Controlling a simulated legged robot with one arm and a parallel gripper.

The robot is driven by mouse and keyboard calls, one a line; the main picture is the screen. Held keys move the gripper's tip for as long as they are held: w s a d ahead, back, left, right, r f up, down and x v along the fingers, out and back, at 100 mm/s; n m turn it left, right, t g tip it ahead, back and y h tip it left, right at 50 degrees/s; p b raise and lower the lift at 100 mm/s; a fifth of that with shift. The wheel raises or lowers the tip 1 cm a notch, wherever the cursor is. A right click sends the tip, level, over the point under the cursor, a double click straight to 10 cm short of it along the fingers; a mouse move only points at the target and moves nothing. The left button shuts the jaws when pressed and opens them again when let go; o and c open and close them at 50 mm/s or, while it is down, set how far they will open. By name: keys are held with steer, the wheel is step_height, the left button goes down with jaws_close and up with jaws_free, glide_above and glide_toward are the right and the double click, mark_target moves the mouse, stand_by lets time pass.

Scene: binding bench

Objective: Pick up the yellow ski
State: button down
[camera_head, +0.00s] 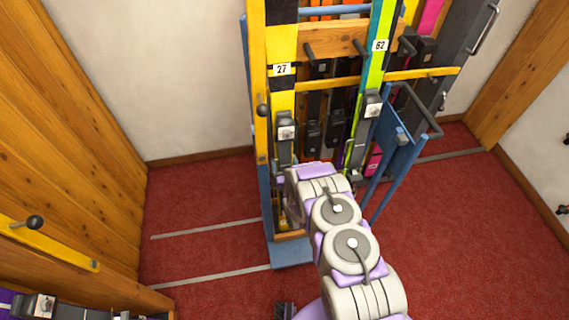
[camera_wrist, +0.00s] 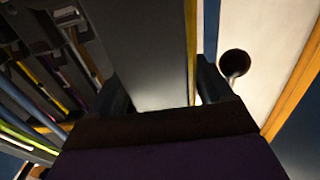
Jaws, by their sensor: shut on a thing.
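The yellow ski (camera_head: 282,102) stands upright at the left front of the rack, with black bands, a "27" label and a grey binding. My arm reaches in from the lower right, and my gripper (camera_head: 291,194) is at the ski's lower part, below the binding; the fingertips are hidden in the head view. In the wrist view, the ski (camera_wrist: 150,50) shows as a broad dark grey face with a thin yellow edge. It passes between the fingers of my gripper (camera_wrist: 163,92), which is shut on it.
The rack (camera_head: 259,110) has yellow, wooden and blue bars with dark pegs. A green-and-blue ski (camera_head: 376,70) labelled 62 stands to the right, with several more skis behind. Blue rails (camera_head: 395,150) stick out on the right. The red floor (camera_head: 200,195) is clear to the left.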

mark_target(285, 132)
step_height(285, 132, up, 18)
steer(key=p, duration=0.3)
steer(key=shift+w+p, duration=0.15)
steer(key=shift+p, duration=0.15)
stand_by(1.0)
